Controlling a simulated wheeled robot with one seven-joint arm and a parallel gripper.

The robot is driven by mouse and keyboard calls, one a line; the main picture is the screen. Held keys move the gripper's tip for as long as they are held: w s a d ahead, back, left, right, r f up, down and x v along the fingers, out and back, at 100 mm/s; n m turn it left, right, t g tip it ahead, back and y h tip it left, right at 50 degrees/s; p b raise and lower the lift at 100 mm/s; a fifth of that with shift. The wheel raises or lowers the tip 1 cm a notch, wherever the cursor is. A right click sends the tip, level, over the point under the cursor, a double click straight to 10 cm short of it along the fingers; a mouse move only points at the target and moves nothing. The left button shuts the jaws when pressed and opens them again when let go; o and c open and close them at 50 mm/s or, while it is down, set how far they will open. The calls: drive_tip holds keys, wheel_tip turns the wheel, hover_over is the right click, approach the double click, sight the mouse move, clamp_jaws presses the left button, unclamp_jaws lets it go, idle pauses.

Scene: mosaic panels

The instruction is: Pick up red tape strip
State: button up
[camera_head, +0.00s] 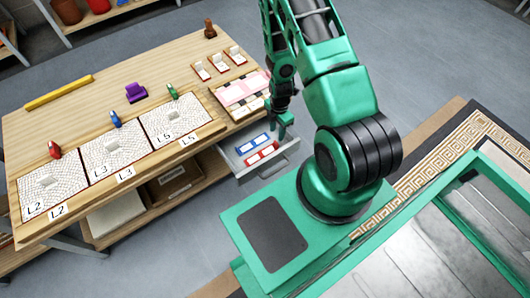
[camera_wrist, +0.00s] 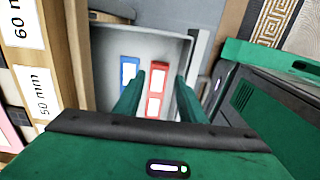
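The red tape strip (camera_head: 261,154) lies in an open grey drawer (camera_head: 287,159) at the right end of the workbench. A blue tape strip (camera_head: 252,143) lies beside it. In the wrist view the red strip (camera_wrist: 157,90), with two white labels, sits between and beyond my two green fingertips, and the blue strip (camera_wrist: 129,74) is left of them. My gripper (camera_head: 281,124) is open and points down into the drawer. I cannot tell its exact height above the strip. Nothing shows between the fingers apart from the view of the red strip.
The workbench (camera_head: 140,75) holds several mosaic panels (camera_head: 112,150), small colored tools, a yellow bar (camera_head: 59,92) and a pink-topped tray (camera_head: 243,90). The drawer walls stand close around the strips. Labelled wooden edges (camera_wrist: 62,60) are left of the gripper.

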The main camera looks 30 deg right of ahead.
drive_tip(key=shift+d+f, duration=0.15)
drive_tip(key=shift+f, duration=3.95)
drive_tip(key=c, duration=0.8)
